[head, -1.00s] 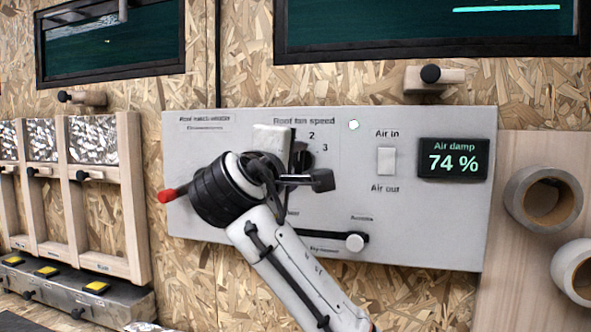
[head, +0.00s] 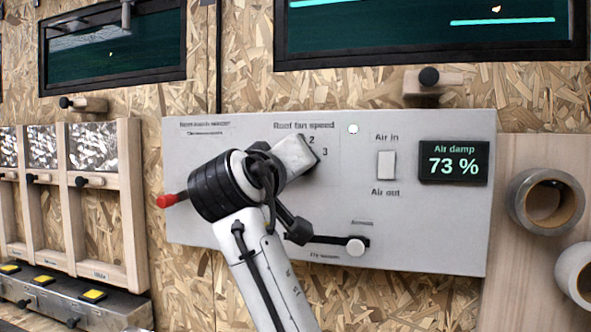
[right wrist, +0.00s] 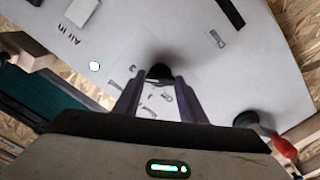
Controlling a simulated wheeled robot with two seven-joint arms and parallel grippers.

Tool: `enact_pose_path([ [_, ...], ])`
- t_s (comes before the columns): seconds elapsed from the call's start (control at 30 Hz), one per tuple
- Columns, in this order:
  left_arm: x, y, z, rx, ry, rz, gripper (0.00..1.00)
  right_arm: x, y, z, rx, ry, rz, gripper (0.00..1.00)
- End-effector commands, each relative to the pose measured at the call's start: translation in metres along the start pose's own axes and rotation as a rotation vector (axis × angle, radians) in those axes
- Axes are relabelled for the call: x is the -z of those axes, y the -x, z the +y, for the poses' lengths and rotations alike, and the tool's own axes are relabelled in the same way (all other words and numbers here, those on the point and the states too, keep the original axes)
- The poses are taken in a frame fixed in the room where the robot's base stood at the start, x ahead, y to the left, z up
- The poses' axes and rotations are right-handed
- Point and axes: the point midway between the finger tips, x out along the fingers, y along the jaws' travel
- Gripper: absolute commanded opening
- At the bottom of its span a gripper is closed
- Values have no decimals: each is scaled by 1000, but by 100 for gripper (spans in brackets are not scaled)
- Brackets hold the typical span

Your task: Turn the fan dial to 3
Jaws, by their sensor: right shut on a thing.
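The grey control panel (head: 440,225) carries the label "Roof fan speed", with the numbers 2 (head: 312,140) and 3 (head: 325,152) visible. My right gripper (right wrist: 158,88) is shut on the black fan dial (right wrist: 160,71), which shows between its fingers in the right wrist view. In the head view my right gripper (head: 296,156) covers the dial and the other dial marks. Its pale body is tilted, with its upper right edge close to the 2 and 3. The dial's pointer is hidden, so its setting cannot be read. My left gripper is out of view.
An air switch (head: 386,165), a damp display (head: 454,163) reading 73 % and a slider knob (head: 355,246) are on the panel. A red-tipped lever (head: 172,199) sticks out at left. Tape rolls (head: 546,202) are at right.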

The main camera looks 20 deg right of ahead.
Motion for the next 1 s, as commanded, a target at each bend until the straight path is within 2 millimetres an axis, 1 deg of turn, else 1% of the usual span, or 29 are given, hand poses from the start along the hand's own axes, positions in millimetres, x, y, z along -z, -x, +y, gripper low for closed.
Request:
enact_pose_path([
  [0.03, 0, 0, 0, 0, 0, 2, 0, -2, 0, -3, 5, -20, -5, 15],
  [0.3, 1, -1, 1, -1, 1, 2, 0, -2, 0, -2, 5, -92, -5, 15],
  [0.77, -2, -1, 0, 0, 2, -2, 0, -2, 0, -2, 5, -105, -5, 15],
  [0.8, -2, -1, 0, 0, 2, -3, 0, -2, 0, -2, 5, -105, -5, 41],
  [0.9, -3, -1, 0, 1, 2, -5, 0, -1, 0, -2, 4, -104, -4, 56],
  [1.0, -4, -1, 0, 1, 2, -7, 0, -1, 0, -1, 3, -104, -3, 56],
])
